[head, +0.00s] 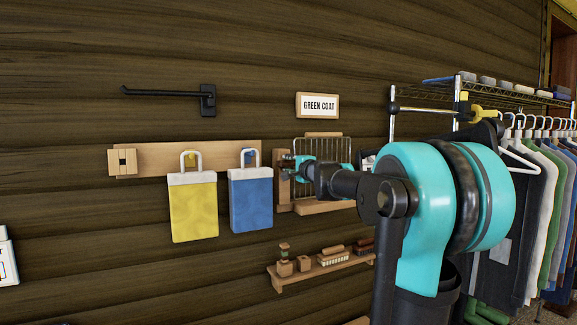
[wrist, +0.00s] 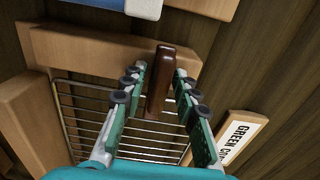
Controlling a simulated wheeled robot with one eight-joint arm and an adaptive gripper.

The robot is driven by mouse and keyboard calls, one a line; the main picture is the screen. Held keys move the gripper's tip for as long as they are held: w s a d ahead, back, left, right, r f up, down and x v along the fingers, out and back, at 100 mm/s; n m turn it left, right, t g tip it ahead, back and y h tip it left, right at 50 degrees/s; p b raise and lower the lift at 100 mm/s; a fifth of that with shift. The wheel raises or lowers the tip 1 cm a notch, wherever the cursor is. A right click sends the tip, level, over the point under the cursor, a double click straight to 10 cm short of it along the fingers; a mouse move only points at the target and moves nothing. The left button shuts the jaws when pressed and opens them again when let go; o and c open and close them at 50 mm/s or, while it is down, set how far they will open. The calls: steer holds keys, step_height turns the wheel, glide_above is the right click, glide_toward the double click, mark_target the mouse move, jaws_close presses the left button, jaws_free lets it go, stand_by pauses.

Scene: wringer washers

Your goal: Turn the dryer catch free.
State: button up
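The wall dryer, a wire rack in a pale wooden frame, hangs below the GREEN COAT sign; its lower rail (head: 322,207) shows in the head view. In the wrist view its wooden post (wrist: 85,47) runs across the top, with the wire rack (wrist: 80,108) below it. The dark brown catch (wrist: 160,78) lies across this post and reaches over the rack's edge. My gripper (wrist: 160,72) is open around the catch, one finger on each side, with a visible gap at both. In the head view my gripper (head: 290,165) is at the dryer's left post and hides the catch.
A yellow bag (head: 194,210) and a blue bag (head: 251,200) hang on a peg rail just left of the dryer. The GREEN COAT sign (head: 317,105) is above. A small shelf (head: 285,281) with brushes is below. Hanging clothes (head: 540,225) stand at the right.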

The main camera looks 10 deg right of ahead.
jaws_close()
steer(key=shift+n, duration=0.4)
steer(key=n, duration=0.2)
steer(key=shift+n, duration=0.4)
steer(key=n, duration=0.4)
steer(key=shift+n, duration=0.3)
steer(key=n, duration=0.5)
steer(key=shift+n, duration=2.5)
